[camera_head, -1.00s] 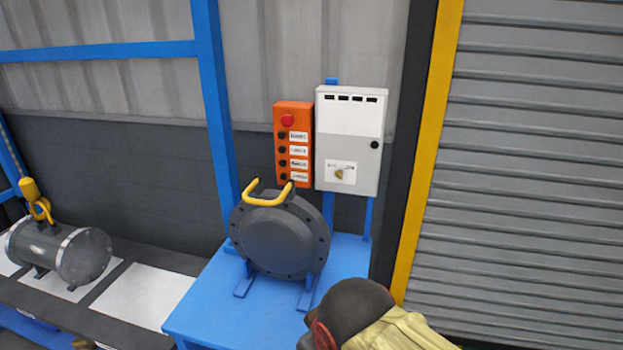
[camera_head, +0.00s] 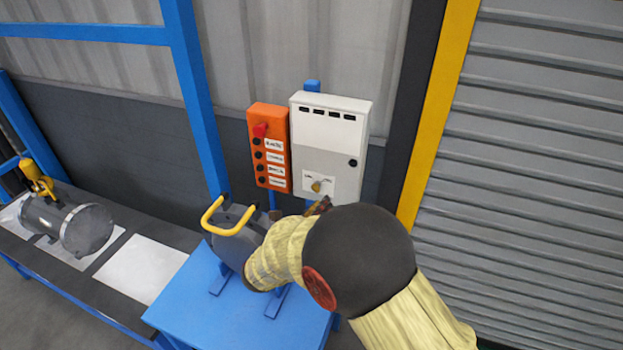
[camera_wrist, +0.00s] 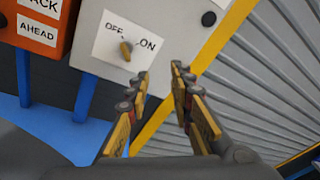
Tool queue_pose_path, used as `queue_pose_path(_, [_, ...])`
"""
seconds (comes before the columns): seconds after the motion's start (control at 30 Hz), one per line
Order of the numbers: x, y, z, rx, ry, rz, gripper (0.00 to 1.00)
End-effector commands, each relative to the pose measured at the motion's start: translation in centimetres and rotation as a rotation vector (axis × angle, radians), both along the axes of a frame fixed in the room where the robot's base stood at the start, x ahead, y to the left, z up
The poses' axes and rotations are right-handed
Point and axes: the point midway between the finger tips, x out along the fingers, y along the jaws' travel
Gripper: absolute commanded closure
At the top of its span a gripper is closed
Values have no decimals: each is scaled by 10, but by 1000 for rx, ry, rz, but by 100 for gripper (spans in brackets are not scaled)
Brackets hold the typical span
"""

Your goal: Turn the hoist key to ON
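The hoist key (camera_head: 316,186) is a small yellow-brass key on a white label low on the white control box (camera_head: 330,135). In the wrist view the key (camera_wrist: 126,49) sits between the words OFF and ON, its lower end slanting slightly right. My gripper (camera_wrist: 161,72) is open, its two fingers apart with nothing between them. It is below and right of the key in the wrist view, not touching it. In the head view my gripper (camera_head: 318,206) shows only in part just under the key, mostly hidden behind my arm.
An orange button box (camera_head: 269,148) with a red button hangs left of the control box. A dark flanged shell (camera_head: 232,243) with a yellow handle (camera_head: 226,216) stands on the blue table (camera_head: 195,300). A grey cylinder (camera_head: 75,228) lies at left. A shutter (camera_head: 540,150) is at right.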

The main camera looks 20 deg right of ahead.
Motion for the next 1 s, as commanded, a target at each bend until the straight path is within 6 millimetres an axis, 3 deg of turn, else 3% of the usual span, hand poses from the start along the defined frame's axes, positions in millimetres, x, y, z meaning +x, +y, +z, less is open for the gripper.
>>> queue_pose_path(0.13, [23,27,-6,-154,92,130,77])
queue_pose_path(0.3, [34,37,-12,-221,126,185,77])
queue_pose_path(0.7, [73,-3,-13,-224,125,184,77])
queue_pose_path(1.0, [87,-16,-13,-223,126,187,77])
